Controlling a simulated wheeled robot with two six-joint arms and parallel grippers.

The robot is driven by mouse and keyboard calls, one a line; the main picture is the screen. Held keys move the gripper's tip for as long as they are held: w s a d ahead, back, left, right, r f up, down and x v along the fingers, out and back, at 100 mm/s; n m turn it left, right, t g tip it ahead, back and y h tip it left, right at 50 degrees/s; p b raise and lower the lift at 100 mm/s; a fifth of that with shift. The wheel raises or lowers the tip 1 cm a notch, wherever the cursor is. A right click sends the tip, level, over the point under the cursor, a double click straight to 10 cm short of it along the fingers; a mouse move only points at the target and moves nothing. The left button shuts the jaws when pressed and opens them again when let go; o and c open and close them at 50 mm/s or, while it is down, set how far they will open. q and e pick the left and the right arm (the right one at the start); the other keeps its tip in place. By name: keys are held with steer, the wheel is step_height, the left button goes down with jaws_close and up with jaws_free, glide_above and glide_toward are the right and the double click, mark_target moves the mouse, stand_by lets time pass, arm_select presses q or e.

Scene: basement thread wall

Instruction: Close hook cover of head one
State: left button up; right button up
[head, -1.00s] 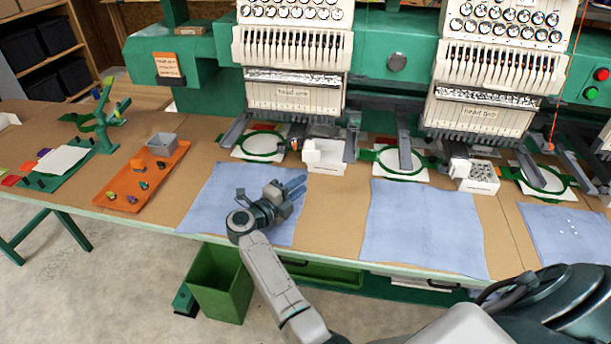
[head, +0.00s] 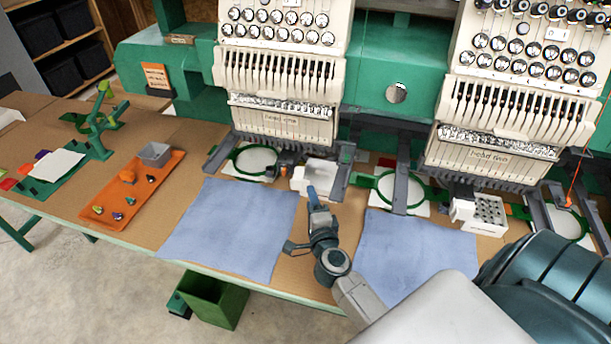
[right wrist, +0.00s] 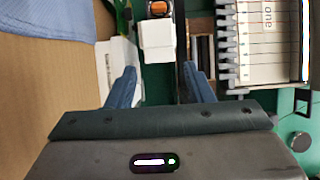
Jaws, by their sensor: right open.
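Head one (head: 275,122), the left embroidery head, stands at the back with its label on its lower face. Below it is a white box-like hook cover part (head: 318,172), between the left green hoop (head: 256,161) and a grey arm of the machine. It also shows in the right wrist view as white blocks (right wrist: 156,38), ahead of and between the fingers. I cannot tell how far its cover stands open. My right gripper (head: 313,192) is open and empty, just in front of the white part. In the right wrist view its blue fingers (right wrist: 160,72) are spread apart.
Blue cloths (head: 235,225) lie left and right of my right forearm on the table. An orange tray (head: 135,190) with small parts lies at left. Head two (head: 505,150) stands to the right, with a white holder (head: 488,212) below it. A green bin (head: 212,302) stands under the table edge.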

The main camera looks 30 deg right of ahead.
mark_target(302, 178)
steer(key=x, duration=0.8)
steer(key=shift+w+d+p, duration=0.2)
steer(key=shift+p, duration=0.15)
arm_select(q)
steer(key=shift+d+r, duration=0.45)
steer(key=shift+d, duration=0.05)
arm_select(e)
steer(key=shift+f, duration=0.1)
steer(key=c, duration=1)
